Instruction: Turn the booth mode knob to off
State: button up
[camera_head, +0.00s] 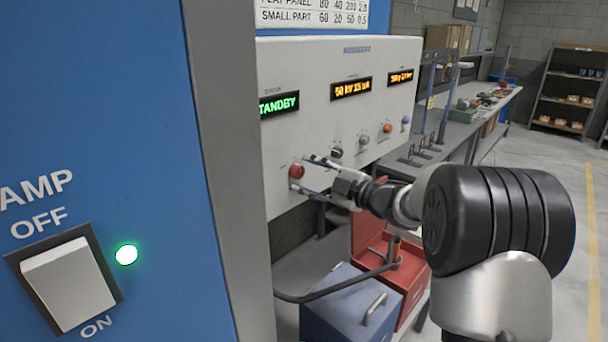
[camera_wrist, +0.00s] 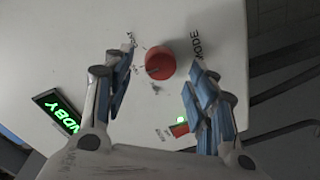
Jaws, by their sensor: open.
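The red mode knob (camera_head: 297,171) sits on the lower left of the pale control panel (camera_head: 320,105). In the wrist view the red knob (camera_wrist: 160,62) has the label "MODE" beside it and a dark pointer mark on its edge. Other label text around it is too blurred to read. My gripper (camera_head: 308,175) is open close in front of the panel at the knob. In the wrist view its blue-padded fingers (camera_wrist: 162,85) stand apart on either side of the knob, with a gap to each side. Whether the fingertips touch the panel is unclear.
A green "STANDBY" display (camera_head: 279,104) is above the knob. Several other knobs, including a dark one (camera_head: 336,152), line the panel to the right. A small green light (camera_wrist: 181,121) is near the right finger. A red toolbox (camera_head: 408,270) and blue box (camera_head: 345,305) stand below.

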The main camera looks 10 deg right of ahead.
jog(key=v, duration=0.9)
jog(key=shift+s+d, duration=0.2)
jog(key=shift+s, duration=0.1)
jog(key=shift+r, duration=0.1)
notch_tip(320, 180, up, 6)
jog(key=d+m+t+h, duration=0.2)
jog(key=m+h, duration=0.5)
jog(key=h, duration=0.2)
jog(key=s+d+m+g+h, duration=0.1)
jog(key=s+m+g+h, duration=0.1)
jog(key=s+m+h, duration=0.4)
jog(key=s+a+f+m+g+y, duration=0.1)
jog(key=s+a+f+m+g, duration=0.1)
jog(key=s, duration=0.8)
jog(key=s+a+f+m+g+y, duration=0.1)
jog(key=s+a+f+m+g, duration=0.1)
jog(key=s+a+f+g, duration=0.2)
jog(key=s+a+f+m+g+y, duration=0.1)
jog(key=s+f, duration=0.7)
jog(key=s, duration=0.9)
jog(key=a+g+y, duration=0.1)
jog(key=a+g, duration=0.1)
jog(key=a, duration=0.1)
jog(key=shift+s+f+m, duration=0.25)
jog(key=shift+m, duration=0.15)
